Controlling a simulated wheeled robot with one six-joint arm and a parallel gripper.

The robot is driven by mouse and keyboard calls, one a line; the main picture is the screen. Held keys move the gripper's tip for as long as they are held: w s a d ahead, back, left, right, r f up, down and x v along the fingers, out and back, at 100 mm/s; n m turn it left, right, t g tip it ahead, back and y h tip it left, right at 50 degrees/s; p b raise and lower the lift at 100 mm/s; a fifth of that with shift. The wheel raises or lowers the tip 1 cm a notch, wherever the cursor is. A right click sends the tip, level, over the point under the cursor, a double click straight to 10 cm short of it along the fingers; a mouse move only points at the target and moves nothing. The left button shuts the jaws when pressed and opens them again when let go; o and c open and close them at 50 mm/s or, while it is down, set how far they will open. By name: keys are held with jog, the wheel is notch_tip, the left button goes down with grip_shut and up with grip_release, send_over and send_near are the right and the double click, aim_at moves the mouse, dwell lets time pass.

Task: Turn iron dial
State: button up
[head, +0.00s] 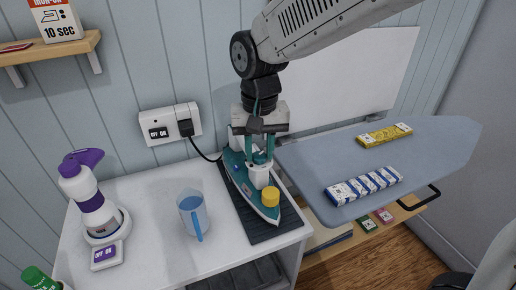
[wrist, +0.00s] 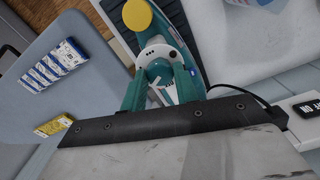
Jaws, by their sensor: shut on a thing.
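A teal and white iron (head: 240,184) lies on a dark ribbed mat (head: 262,232) on the white counter. A yellow round knob (head: 270,196) stands on its front part and shows at the top of the wrist view (wrist: 137,14). My gripper (head: 262,156) comes down from above onto the iron's upper body.
A blue measuring cup (head: 192,212) and a purple-topped spray bottle (head: 92,200) stand left on the counter. A cord runs from the iron to a wall socket (head: 165,124). The ironing board (head: 300,160) at right carries a blue-white box (head: 362,186) and a yellow box (head: 384,135).

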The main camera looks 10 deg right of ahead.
aim_at(259, 155)
jog(key=o, duration=1)
notch_tip(259, 155, up, 8)
jog(key=shift+f, duration=0.1)
